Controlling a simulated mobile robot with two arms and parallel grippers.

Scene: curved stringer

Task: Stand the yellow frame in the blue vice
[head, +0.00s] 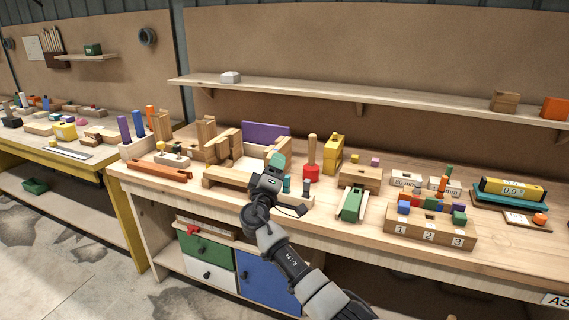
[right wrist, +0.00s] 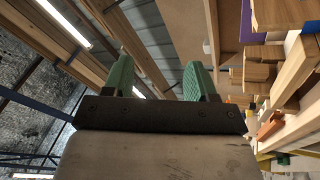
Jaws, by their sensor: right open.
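A yellow upright piece with an opening (head: 333,152), likely the yellow frame, stands toward the back of the bench, right of the red-based post. I cannot make out a blue vice for certain; a green vice-like block (head: 353,204) sits at the front of the bench. My right gripper (head: 277,163) is over the bench's front middle, left of the yellow piece and apart from it. Its green fingers are spread and empty in the right wrist view (right wrist: 158,80), where they point up toward the ceiling. My left gripper is not in view.
A wooden block rack numbered 1 to 3 (head: 430,229) stands at the front right. A long shelf (head: 370,100) runs above the bench. Bare bench top shows at the far front right.

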